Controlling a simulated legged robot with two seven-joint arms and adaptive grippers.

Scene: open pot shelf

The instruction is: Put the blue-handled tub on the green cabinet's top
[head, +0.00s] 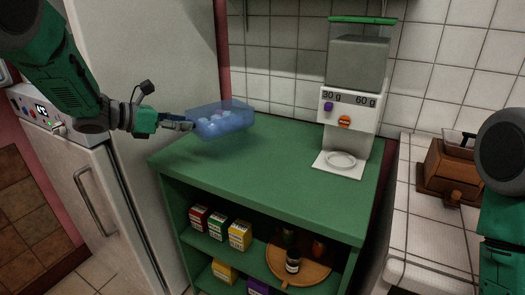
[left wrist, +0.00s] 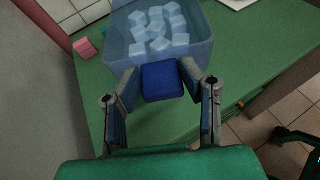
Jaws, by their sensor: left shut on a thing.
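The tub (head: 228,124) is a translucent blue box with several pale cubes in it. It also shows in the left wrist view (left wrist: 195,50), upright, with its solid blue handle (left wrist: 162,82) toward me. My left gripper (head: 187,124) is shut on this handle, one finger on each side. The tub is over the back left part of the green cabinet's top (head: 270,175). I cannot tell whether it touches the top or hangs just above it. My right arm shows at the right edge of the head view, but its gripper does not.
A dispenser (head: 348,110) with a small plate stands on the cabinet's back right. Boxes (head: 240,235) and a round wooden board (head: 298,268) with bottles are on the shelves below. A brown grinder (head: 450,175) is on the tiled counter. The cabinet top's front is clear.

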